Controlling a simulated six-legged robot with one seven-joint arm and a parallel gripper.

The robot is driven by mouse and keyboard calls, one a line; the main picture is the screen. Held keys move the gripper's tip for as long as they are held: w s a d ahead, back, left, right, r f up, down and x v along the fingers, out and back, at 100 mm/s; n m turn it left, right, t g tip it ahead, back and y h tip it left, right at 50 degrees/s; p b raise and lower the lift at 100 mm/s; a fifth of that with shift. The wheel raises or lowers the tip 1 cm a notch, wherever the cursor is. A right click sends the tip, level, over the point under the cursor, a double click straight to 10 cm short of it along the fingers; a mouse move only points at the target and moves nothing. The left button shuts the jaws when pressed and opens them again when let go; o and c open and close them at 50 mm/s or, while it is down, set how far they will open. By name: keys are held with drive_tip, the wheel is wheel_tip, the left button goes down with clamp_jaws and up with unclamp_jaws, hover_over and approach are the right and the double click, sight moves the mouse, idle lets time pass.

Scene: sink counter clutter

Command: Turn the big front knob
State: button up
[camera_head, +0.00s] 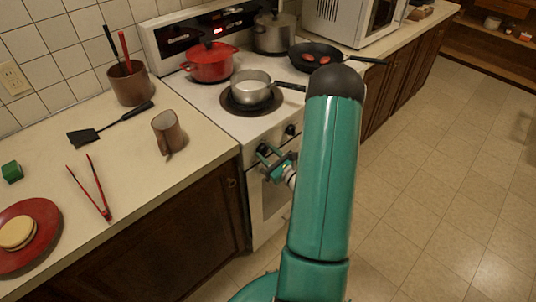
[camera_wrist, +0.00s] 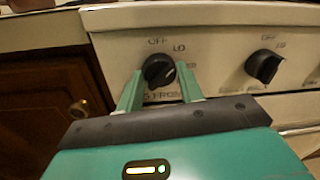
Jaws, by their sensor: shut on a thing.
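The big front knob (camera_wrist: 158,71) is black and round, on the stove's white front panel, with OFF, LO and partly hidden lettering around it. A light mark shows on its lower right side. My gripper (camera_wrist: 159,82) has one green finger on each side of the knob and is shut on it. In the head view my gripper (camera_head: 272,162) is at the stove's front, left of a second knob, and largely hides the gripped knob.
A second black knob (camera_wrist: 264,66) sits to the right on the panel. On the stove stand a grey saucepan (camera_head: 251,87), a red pot (camera_head: 209,63) and a black frying pan (camera_head: 313,57). The tiled floor at right is clear.

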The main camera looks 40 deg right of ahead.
drive_tip(key=shift+m, duration=0.5)
drive_tip(key=o, duration=1)
drive_tip(key=s, duration=1.4)
drive_tip(key=shift+a, duration=0.4)
